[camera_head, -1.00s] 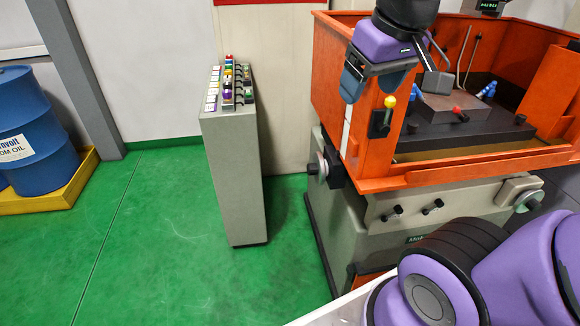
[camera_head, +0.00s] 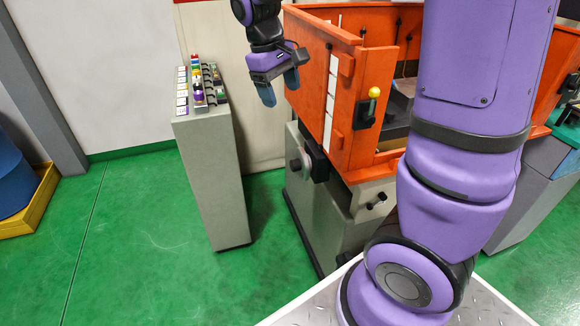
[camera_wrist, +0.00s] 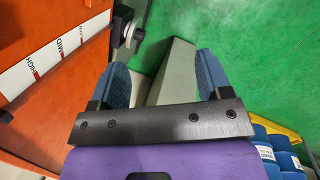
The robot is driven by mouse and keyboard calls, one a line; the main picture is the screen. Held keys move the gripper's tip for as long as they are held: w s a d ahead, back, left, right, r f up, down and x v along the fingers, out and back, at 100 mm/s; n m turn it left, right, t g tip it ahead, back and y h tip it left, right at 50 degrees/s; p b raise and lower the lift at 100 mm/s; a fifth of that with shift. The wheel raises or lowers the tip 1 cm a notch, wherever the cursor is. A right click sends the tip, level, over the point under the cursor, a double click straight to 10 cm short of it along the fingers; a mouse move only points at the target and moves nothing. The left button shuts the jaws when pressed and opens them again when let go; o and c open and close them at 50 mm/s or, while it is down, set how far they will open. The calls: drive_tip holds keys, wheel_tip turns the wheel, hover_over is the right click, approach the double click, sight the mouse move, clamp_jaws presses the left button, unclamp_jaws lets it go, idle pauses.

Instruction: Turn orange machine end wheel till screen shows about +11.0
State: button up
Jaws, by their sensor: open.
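The orange machine (camera_head: 345,110) stands right of centre in the head view. Its end wheel (camera_head: 300,164), grey with a dark hub behind it, sits low on the left end, below the orange tank wall. In the wrist view the end wheel (camera_wrist: 130,33) shows at the top, beyond the left finger. My gripper (camera_head: 280,88) is open and empty, in the air above and a little left of the wheel in the head view. In the wrist view its two blue fingers (camera_wrist: 162,78) are spread apart. The screen is not visible in either current view.
A knob with a yellow ball (camera_head: 374,93) is on the tank's front. A blue drum (camera_head: 12,180) stands in a yellow tray (camera_head: 38,200) at far left. Green floor between is clear.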

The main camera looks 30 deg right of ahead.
drive_tip(key=w+d+f+n+g+h, duration=0.1)
drive_tip(key=w+f+n+g+h, duration=0.15)
drive_tip(key=w+f, duration=0.5)
drive_tip(key=w+f+n+g+h, duration=0.1)
drive_tip(key=w+f+g+h, duration=0.2)
drive_tip(key=f, duration=0.7)
drive_tip(key=n+t+h, duration=0.2)
drive_tip(key=n+h, duration=0.4)
drive_tip(key=h, duration=0.4)
approach(291, 166)
drive_tip(key=shift+m+y, duration=0.25)
drive_tip(key=x, duration=1)
drive_tip(key=shift+d+r, duration=0.1)
drive_tip(key=shift+r, duration=0.15)
drive_tip(key=c, duration=0.9)
